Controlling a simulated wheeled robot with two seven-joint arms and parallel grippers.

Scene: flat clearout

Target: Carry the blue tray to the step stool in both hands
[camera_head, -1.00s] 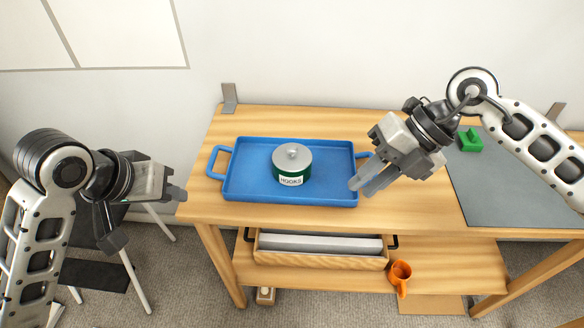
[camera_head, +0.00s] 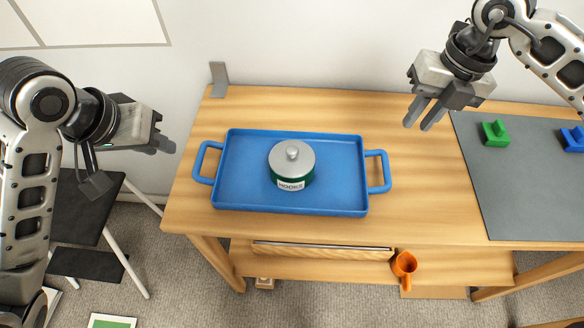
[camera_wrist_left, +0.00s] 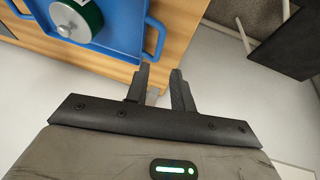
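The blue tray (camera_head: 240,195) lies flat on the wooden workbench. It has a handle at each end, and a green tin (camera_head: 291,165) with a grey lid labelled "HOOKS" stands on it. My left gripper (camera_head: 168,146) is open and empty, left of the tray's left handle and apart from it. The left wrist view shows its fingers (camera_wrist_left: 160,85) with a gap between them and part of the tray (camera_wrist_left: 122,35) beyond. My right gripper (camera_head: 424,116) is open and empty, above and right of the right handle. The step stool (camera_head: 85,212), with dark steps and pale legs, stands on the floor at left, partly hidden by my left arm.
A grey mat (camera_head: 515,190) with a green block (camera_head: 495,133) and a blue block (camera_head: 573,139) covers the bench's right part. A grey bracket (camera_head: 218,80) stands at the back left corner.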

